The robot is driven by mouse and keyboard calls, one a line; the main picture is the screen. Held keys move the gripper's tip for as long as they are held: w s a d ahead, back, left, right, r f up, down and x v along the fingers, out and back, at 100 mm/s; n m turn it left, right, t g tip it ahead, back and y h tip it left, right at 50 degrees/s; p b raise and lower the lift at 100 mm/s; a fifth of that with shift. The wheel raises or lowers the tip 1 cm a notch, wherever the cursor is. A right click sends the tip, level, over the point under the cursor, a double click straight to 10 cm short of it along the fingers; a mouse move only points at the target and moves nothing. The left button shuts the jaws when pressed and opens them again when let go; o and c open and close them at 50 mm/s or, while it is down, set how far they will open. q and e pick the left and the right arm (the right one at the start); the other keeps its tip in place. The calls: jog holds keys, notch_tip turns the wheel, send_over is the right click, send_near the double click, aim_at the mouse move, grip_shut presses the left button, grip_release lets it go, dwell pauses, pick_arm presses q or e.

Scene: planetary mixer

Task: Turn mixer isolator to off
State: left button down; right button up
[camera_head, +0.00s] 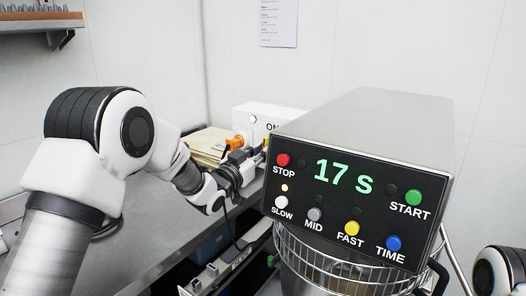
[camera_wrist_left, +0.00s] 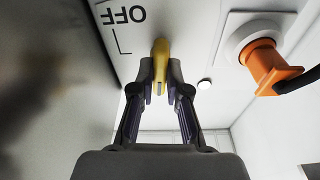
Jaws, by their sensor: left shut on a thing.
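The isolator is a white box (camera_head: 268,110) on the wall side of the counter, behind the mixer; part of an "ON" label shows on it in the head view. In the left wrist view its yellow handle (camera_wrist_left: 160,52) sits by an upside-down "OFF" label on the white face (camera_wrist_left: 190,30). My left gripper (camera_wrist_left: 160,88) is shut on the yellow handle, one finger on each side. In the head view my left gripper (camera_head: 257,156) reaches the box, partly hidden by the mixer. My right gripper is out of view.
The mixer (camera_head: 360,130) shows "17 S", with a lit lamp above SLOW, and hides part of the box. An orange plug (camera_head: 235,143) with a dark cable is beside the handle; it also shows in the wrist view (camera_wrist_left: 270,68). Tan boards (camera_head: 207,146) lie behind my left wrist.

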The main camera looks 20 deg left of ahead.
pick_arm(q)
jog(key=shift+m+h+b, duration=0.3)
jog(key=shift+m+b, duration=0.85)
jog(key=shift+m, duration=0.95)
jog(key=m+g+b, duration=0.1)
jog(key=m+b, duration=0.2)
jog(key=m, duration=0.2)
jog(key=shift+a+h, duration=0.1)
jog(key=shift+h, duration=0.3)
